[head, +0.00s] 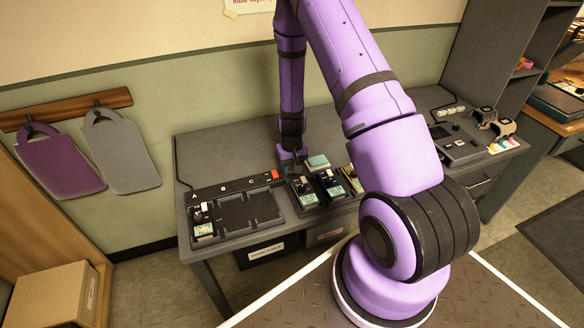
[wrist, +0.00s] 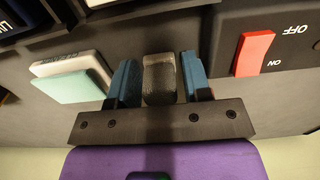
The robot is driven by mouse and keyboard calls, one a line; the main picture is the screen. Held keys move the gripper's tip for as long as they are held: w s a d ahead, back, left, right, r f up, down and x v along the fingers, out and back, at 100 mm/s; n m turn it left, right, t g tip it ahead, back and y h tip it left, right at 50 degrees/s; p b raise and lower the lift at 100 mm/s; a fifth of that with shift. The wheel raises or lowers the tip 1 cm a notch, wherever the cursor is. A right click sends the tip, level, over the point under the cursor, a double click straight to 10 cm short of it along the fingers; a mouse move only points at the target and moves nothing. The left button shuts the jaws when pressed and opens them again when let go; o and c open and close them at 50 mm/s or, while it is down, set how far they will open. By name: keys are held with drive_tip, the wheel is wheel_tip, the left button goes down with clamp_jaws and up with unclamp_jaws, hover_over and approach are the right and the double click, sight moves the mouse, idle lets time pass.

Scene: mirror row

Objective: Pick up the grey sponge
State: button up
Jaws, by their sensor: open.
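The grey sponge (wrist: 160,78) is a small dark block on the dark worktop in the wrist view. My gripper (wrist: 158,75) is open, with one blue finger on each side of the sponge and narrow gaps showing between. I cannot tell how deep the fingertips reach beside it.
A red rocker switch (wrist: 253,53) on a dark panel is close on the right. A mint and white block (wrist: 72,82) lies close on the left. In the head view, a tray (head: 248,212) and several small devices (head: 330,185) stand at the desk's front.

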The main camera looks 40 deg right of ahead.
drive_tip(key=c, duration=0.7)
wheel_tip(320, 180, up, 10)
idle(0.5)
drive_tip(key=shift+o, duration=0.4)
